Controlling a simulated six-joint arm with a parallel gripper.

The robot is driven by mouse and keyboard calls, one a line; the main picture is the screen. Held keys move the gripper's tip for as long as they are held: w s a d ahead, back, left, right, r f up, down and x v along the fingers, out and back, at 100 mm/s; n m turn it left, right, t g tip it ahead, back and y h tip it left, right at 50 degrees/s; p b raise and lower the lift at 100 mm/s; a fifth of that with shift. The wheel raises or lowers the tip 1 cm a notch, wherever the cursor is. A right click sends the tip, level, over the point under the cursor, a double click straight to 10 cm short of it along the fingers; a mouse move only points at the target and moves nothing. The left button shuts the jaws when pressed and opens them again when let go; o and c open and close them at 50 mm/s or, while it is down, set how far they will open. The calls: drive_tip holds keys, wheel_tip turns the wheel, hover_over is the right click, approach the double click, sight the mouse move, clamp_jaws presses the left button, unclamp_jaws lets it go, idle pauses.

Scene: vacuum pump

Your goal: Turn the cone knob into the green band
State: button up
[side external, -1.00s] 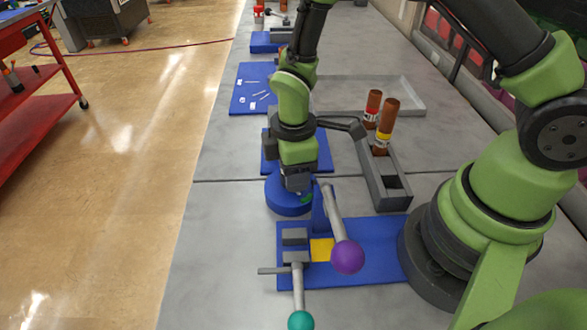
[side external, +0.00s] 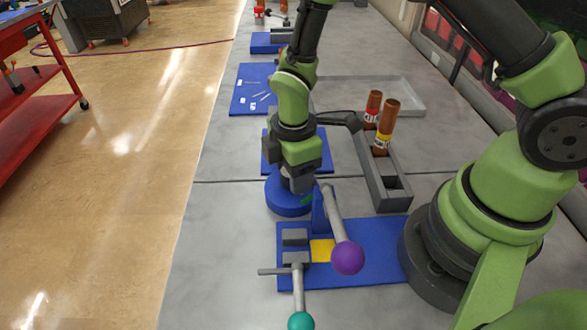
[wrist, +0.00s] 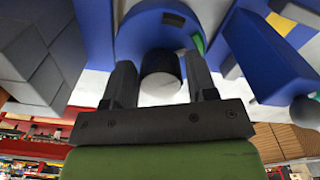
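The cone knob (wrist: 161,68), black with a pale grey end, stands on the round blue pump base (wrist: 135,32). My gripper (wrist: 161,75) is down over the knob, one finger on each side. In the side view my gripper (side external: 301,186) hides the knob. The green band (wrist: 199,43) shows on the base beside the right finger. Whether the knob's mark is in it cannot be seen.
A lever with a purple ball (side external: 347,258) stands close to the right of my gripper. A teal-ended lever (side external: 300,320) is in front. A grey holder (side external: 386,186) with brown bottles stands behind right. Open table lies to the left.

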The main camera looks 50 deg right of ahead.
drive_tip(key=shift+o, duration=0.9)
wheel_tip(320, 180, up, 10)
drive_tip(key=s+d+r+m+t+y, duration=0.1)
drive_tip(key=s+d+r+m+t, duration=0.1)
drive_tip(key=s+r+m, duration=0.5)
drive_tip(key=s+d+r+m+t+y, duration=0.1)
drive_tip(key=s+r+m+t, duration=0.4)
drive_tip(key=r+m, duration=0.5)
drive_tip(key=shift+s+d+m, duration=0.4)
drive_tip(key=shift+s+d, duration=0.1)
drive_tip(key=shift+s, duration=0.4)
